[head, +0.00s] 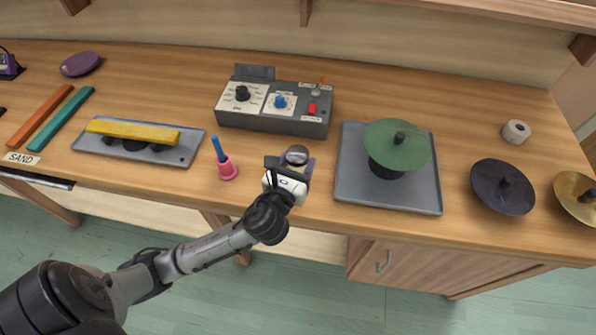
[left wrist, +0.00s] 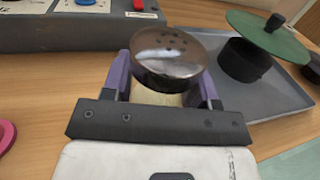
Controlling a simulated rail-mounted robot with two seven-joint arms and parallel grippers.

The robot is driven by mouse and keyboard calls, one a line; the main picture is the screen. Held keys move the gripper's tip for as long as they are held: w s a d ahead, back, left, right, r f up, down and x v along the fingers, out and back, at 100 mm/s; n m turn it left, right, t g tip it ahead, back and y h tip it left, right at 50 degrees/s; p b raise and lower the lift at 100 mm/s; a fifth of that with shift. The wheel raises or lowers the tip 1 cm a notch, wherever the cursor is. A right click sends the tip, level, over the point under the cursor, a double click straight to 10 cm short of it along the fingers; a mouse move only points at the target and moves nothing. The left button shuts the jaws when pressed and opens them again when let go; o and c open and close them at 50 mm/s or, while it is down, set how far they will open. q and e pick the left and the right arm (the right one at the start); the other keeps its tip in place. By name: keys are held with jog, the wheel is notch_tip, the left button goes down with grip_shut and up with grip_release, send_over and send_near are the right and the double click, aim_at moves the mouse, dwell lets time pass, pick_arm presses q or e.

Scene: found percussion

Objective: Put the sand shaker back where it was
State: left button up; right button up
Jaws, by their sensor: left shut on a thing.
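My left gripper (head: 290,165) is shut on the sand shaker (head: 297,154) near the front edge of the bench, between a pink cup and the right grey tray. In the left wrist view the shaker (left wrist: 170,57) has a shiny metal lid with holes and a pale body between purple finger pads. It looks upright. I cannot tell whether its base touches the bench. A white label reading SAND (head: 21,158) is at the bench's front left edge. My right gripper is not in view.
A grey control box (head: 272,118) stands behind the gripper. A pink cup (head: 228,170) with a blue stick is left of it. A grey tray (head: 388,202) holds a green disc. Another tray (head: 184,158) holds a yellow bar. Orange (head: 40,114) and teal (head: 62,118) bars lie behind the label.

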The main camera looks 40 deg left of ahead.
pick_arm(q)
notch_tip(320, 180, down, 4)
jog(key=shift+r+b, duration=0.1)
jog(key=shift+b, duration=0.85)
jog(key=shift+r, duration=0.1)
jog(key=o, duration=1)
jog(key=shift+f, duration=0.2)
jog(key=shift+r, duration=0.15)
jog(key=shift+s+d, duration=0.15)
jog(key=shift+s, duration=0.05)
jog(key=p+v, duration=0.2)
jog(key=v, duration=0.9)
jog(key=shift+s+r, duration=0.1)
jog(key=shift+s, duration=0.2)
